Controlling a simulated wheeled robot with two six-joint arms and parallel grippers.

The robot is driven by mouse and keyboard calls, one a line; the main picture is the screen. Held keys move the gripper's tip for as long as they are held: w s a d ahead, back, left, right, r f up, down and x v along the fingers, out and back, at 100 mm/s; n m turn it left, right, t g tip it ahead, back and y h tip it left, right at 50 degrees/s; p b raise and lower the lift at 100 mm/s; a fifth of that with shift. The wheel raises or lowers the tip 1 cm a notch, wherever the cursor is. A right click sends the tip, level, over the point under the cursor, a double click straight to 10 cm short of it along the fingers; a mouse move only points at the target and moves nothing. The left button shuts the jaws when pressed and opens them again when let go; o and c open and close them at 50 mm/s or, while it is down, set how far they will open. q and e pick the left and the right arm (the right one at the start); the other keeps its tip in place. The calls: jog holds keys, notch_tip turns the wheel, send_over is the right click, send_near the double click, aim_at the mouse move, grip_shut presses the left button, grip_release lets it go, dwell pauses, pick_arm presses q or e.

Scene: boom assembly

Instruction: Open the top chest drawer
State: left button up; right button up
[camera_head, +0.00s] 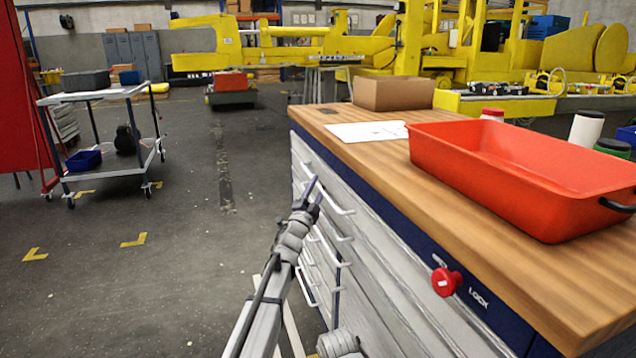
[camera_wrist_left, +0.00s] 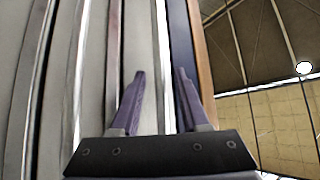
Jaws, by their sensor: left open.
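The chest (camera_head: 390,250) has pale grey drawer fronts, a dark blue frame and a wooden top. The top drawer's handle (camera_head: 338,206) is a pale bar just under the blue band, and the drawer looks closed. My left gripper (camera_head: 315,192) is at this handle, its fingers apart. In the left wrist view, the open left gripper (camera_wrist_left: 160,75) has one finger on each side of a pale upright strip, which looks like the top handle. I cannot tell if the fingers touch it. My right gripper is out of view.
A red lock knob (camera_head: 446,281) sticks out of the blue band. A red tray (camera_head: 520,175), a cardboard box (camera_head: 393,93) and white paper (camera_head: 366,131) lie on the chest top. A white cart (camera_head: 112,172) stands at far left. The floor left of the chest is clear.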

pick_arm(q)
jog(key=shift+w+d+r, duration=0.15)
jog(key=shift+w+r, duration=0.05)
jog(key=shift+w, duration=0.2)
grip_shut()
dwell(1.2)
